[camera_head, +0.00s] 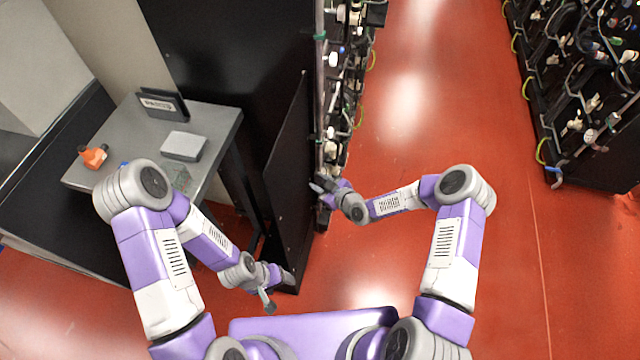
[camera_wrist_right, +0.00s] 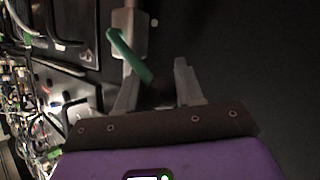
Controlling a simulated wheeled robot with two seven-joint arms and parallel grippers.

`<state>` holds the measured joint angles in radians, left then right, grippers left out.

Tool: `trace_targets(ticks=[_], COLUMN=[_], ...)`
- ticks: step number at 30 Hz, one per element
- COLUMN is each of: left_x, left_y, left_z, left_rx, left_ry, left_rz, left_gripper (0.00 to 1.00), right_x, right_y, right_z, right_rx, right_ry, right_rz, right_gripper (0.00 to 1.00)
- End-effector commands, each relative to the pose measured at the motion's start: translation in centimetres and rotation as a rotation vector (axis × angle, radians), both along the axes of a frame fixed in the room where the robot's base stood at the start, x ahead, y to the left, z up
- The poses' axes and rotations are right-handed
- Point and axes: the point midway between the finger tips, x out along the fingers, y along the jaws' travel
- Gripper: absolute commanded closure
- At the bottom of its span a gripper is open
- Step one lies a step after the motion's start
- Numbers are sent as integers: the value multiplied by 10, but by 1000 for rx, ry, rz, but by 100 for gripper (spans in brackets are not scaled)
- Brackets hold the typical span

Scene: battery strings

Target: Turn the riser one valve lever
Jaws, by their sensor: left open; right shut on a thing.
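A green valve lever (camera_wrist_right: 128,55) shows in the right wrist view, running slantwise down from a grey valve body (camera_wrist_right: 127,30) on a pipe. My right gripper (camera_wrist_right: 158,78) is shut on the lever's lower end, which sits between its fingers. In the head view my right gripper (camera_head: 317,186) is at the rack's front edge, beside the vertical pipe (camera_head: 319,100); the lever is hidden there. My left gripper (camera_head: 268,302) is open and empty, low near the foot of the black panel. I cannot tell from a label which riser this is.
A black panel (camera_head: 288,165) stands just left of my right gripper. A grey table (camera_head: 222,122) at the left holds a sign (camera_head: 163,104), a grey box (camera_head: 183,146) and an orange object (camera_head: 93,156). Another rack (camera_head: 590,100) stands at the right. The red aisle floor (camera_head: 440,110) is clear.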

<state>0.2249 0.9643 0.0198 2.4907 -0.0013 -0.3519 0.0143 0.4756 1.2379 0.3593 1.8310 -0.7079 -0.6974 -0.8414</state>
Motion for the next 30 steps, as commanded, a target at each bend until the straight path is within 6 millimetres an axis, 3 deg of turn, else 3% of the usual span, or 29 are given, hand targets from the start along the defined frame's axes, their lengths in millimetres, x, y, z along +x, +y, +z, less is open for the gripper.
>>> trace_targets(ticks=[11, 12, 16, 25, 30], left_x=[0, 0, 0, 0, 0], left_y=[0, 0, 0, 0, 0], left_z=[0, 0, 0, 1, 9], left_rx=[0, 0, 0, 0, 0], left_ry=[0, 0, 0, 0, 0], left_rz=[0, 0, 0, 0, 0], left_gripper=[33, 33, 33, 33, 33], right_x=[-6, -6, -5, -4, -19], right_y=[1, 1, 1, -1, -13], right_z=[-7, -7, -6, -1, 8], right_rx=[3, 2, 2, 1, 1], right_ry=[30, 30, 25, 15, 16], right_rz=[6, 7, 6, 4, 3], right_gripper=[100, 59, 42, 42, 42])
